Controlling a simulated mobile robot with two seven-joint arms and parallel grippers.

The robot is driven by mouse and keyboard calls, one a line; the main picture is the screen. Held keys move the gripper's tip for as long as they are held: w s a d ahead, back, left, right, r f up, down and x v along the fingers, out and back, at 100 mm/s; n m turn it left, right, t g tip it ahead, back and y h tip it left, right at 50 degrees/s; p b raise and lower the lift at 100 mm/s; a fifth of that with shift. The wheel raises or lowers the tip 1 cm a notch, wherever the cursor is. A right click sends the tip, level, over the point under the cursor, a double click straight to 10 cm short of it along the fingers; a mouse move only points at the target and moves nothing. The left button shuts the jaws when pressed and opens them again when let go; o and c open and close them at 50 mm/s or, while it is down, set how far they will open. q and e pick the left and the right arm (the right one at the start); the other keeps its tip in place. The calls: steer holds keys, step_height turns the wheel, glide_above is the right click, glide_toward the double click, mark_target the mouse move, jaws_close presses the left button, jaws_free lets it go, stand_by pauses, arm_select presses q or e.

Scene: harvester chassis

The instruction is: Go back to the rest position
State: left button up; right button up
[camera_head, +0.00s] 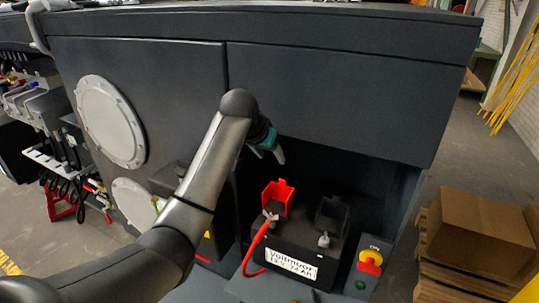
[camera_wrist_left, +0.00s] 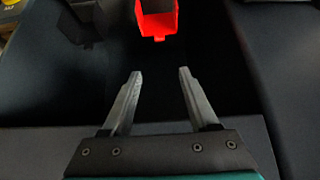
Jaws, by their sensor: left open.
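A black battery (camera_head: 308,248) with a white label sits in the open bay. Its red terminal cover (camera_head: 277,197) stands raised and also shows beyond the fingertips in the left wrist view (camera_wrist_left: 157,22). My right gripper is not in view.
A red cable (camera_head: 257,247) runs from the battery's left terminal. A red and yellow switch (camera_head: 370,262) stands right of the battery. The chassis panel (camera_head: 340,95) rises close around the gripper. Cardboard boxes (camera_head: 480,232) on pallets stand at the right. Connectors and cables (camera_head: 62,160) hang at the left.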

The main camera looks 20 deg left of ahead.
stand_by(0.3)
arm_select(q)
steer(key=s+d+f+m+g, duration=0.1)
steer(key=s+d+f, duration=0.2)
steer(key=s+f, duration=0.5)
steer(key=s+d+f+g, duration=0.1)
steer(key=s+d+f, duration=0.2)
steer(key=s+f, duration=0.45)
steer(key=s+d+f+g, duration=0.1)
steer(key=s+d+f, duration=0.1)
steer(key=s, duration=0.9)
steer(key=s+d+f+g, duration=0.1)
steer(key=s, duration=1)
step_height(320, 180, down, 31)
steer(key=s+b, duration=0.1)
steer(key=b, duration=0.9)
steer(key=s+f+b, duration=0.3)
steer(key=s+f, duration=0.2)
steer(key=f, duration=0.3)
steer(key=s+a+f+g+b, duration=0.1)
steer(key=s+f+b, duration=0.3)
steer(key=f, duration=0.5)
steer(key=s+a+f+m+g+b, duration=0.1)
steer(key=s+f+b, duration=0.2)
steer(key=s+f, duration=0.4)
steer(key=shift+s+a+f+b, duration=0.2)
steer(key=shift+f+b, duration=0.15)
steer(key=shift+f, duration=0.4)
